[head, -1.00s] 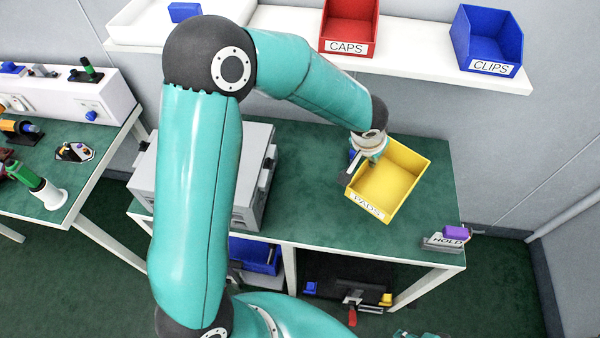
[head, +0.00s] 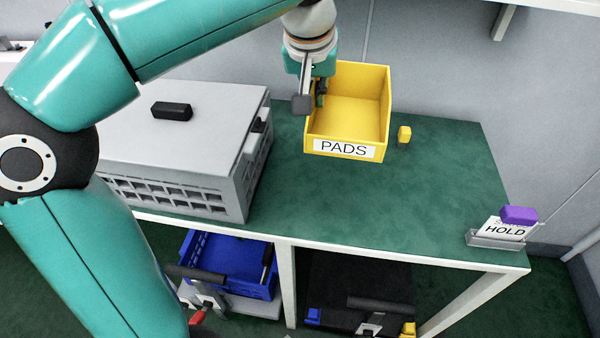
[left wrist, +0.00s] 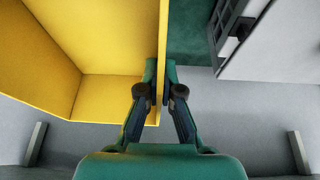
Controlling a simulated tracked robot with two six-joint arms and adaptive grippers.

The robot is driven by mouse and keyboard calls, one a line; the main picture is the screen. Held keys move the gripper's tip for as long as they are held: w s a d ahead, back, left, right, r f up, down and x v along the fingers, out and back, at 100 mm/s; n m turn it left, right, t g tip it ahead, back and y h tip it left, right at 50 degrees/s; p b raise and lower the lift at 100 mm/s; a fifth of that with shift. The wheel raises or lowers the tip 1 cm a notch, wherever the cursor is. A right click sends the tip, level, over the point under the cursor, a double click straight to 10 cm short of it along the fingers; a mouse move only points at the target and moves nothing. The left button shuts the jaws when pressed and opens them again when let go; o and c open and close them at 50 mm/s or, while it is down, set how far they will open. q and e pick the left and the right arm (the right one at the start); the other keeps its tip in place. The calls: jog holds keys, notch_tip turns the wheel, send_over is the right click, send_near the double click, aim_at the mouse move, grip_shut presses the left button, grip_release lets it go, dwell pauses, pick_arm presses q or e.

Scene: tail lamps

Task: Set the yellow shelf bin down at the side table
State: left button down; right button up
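The yellow shelf bin (head: 342,148), labelled PADS, is upright with its open top up, over the back middle of the side table's green top (head: 400,200). I cannot tell whether its base touches the table. My left gripper (head: 312,98) is at the bin's left wall. In the left wrist view the two fingers (left wrist: 160,75) straddle that yellow wall (left wrist: 120,35) and are shut on it. The bin looks empty. My right gripper is out of view.
A grey crate-like case (head: 225,165) with a black handle stands left of the bin. A HOLD sign (head: 503,228) with a purple block stands at the front right corner.

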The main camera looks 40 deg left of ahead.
pick_arm(q)
jog(key=shift+s+a+f+b, duration=0.15)
jog(key=shift+f+b, duration=0.95)
jog(key=shift+f, duration=2.25)
jog(key=shift+s+d+f+b, duration=0.15)
jog(key=shift+f+b, duration=0.9)
jog(key=shift+f, duration=2.25)
jog(key=shift+s+a+f+b, duration=0.2)
jog(key=shift+f+b, duration=0.9)
jog(key=shift+f, duration=2.25)
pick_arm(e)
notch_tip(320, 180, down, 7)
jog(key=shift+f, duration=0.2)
pick_arm(q)
jog(key=shift+f, duration=0.2)
jog(key=c, duration=1.3)
grip_release()
jog(key=shift+r, duration=0.1)
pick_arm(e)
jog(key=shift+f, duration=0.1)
pick_arm(q)
jog(key=shift+r, duration=0.1)
